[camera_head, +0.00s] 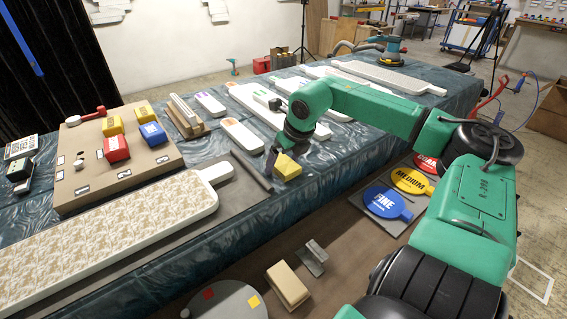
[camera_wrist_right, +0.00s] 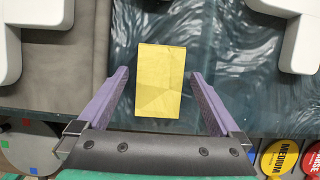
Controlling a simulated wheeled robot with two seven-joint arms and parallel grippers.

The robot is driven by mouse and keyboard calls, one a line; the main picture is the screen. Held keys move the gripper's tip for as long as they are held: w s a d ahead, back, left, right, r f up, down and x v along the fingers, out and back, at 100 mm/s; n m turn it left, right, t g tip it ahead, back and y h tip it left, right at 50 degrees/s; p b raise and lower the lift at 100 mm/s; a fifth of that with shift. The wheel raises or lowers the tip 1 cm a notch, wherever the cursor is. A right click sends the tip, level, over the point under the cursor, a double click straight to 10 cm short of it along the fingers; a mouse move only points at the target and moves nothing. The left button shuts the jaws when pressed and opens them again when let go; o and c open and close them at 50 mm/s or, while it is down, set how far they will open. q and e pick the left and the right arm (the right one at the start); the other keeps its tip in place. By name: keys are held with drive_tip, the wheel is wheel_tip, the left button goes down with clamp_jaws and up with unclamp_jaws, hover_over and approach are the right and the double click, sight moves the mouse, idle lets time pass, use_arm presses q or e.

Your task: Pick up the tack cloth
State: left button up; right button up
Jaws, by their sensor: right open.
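The tack cloth, a flat yellow rectangle (camera_wrist_right: 160,82), lies between the two purple fingers of my right gripper (camera_wrist_right: 159,76) in the right wrist view. A gap shows on each side of it, so the open fingers do not grip it. In the head view the yellow cloth (camera_head: 287,168) shows just below my right gripper (camera_head: 280,156), which partly covers it, near the table's front edge. Its height above the sheet is hard to tell. My left gripper is not in view.
The table has a crinkled blue-green sheet (camera_head: 140,268). A white patterned relief panel (camera_head: 95,245) lies front left, beside a board (camera_head: 75,187) with coloured blocks. White panels (camera_head: 240,135) lie behind the gripper. A lower shelf holds blue (camera_head: 385,202), yellow (camera_head: 411,181) and red discs (camera_head: 427,162).

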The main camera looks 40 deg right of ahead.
sight(284, 163)
drive_tip(key=shift+f, duration=0.25)
drive_tip(key=c, duration=1.3)
drive_tip(key=shift+r, duration=0.15)
drive_tip(key=shift+r, duration=0.25)
wheel_tip(284, 163, up, 20)
drive_tip(key=shift+f+p, duration=0.1)
drive_tip(key=shift+p, duration=1)
